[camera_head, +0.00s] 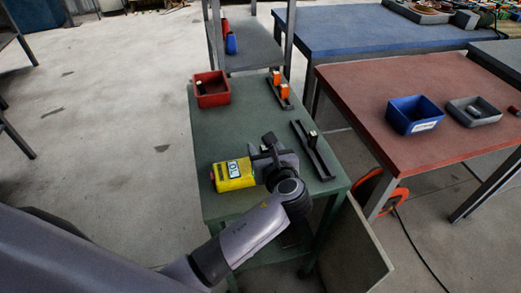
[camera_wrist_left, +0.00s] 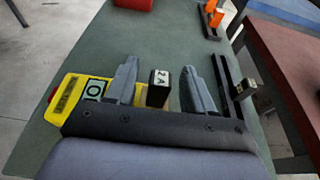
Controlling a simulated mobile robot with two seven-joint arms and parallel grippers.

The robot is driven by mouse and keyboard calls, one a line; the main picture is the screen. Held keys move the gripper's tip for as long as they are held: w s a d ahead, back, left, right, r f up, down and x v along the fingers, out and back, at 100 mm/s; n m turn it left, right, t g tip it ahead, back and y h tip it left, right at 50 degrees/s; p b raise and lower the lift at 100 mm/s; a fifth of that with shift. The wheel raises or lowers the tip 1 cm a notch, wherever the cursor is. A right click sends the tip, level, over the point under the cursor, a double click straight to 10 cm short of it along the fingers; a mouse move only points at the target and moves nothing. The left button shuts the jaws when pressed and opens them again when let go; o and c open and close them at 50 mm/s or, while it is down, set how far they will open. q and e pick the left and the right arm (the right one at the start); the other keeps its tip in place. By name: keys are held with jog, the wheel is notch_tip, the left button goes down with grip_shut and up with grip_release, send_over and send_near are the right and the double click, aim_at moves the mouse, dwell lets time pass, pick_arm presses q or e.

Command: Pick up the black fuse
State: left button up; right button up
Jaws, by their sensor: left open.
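The black fuse (camera_wrist_left: 158,90), a small dark block with a pale label reading "2 A", shows in the left wrist view between the two fingers of my left gripper (camera_wrist_left: 153,88). Gaps show on both sides of it, so the fingers are apart from it. In the head view my left gripper (camera_head: 267,154) is low over the green table, beside the yellow device. A dark block (camera_head: 269,138) at its fingers there looks like the same fuse. Another dark, pale-labelled block (camera_wrist_left: 243,89) sits at the black rail on the right. My right gripper is not in view.
The yellow device (camera_head: 233,175) is close on the left of the gripper, and the black rail (camera_head: 318,158) is on the right. A red bin (camera_head: 211,90) and orange blocks (camera_head: 283,91) stand farther back on the green table (camera_head: 240,117). A red-topped table (camera_head: 365,88) is at right.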

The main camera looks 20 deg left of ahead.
aim_at(264, 147)
pick_arm(q)
jog(key=shift+w, duration=0.1)
jog(key=shift+c, duration=1)
grip_shut()
notch_tip(264, 147, up, 20)
jog(key=p, duration=0.2)
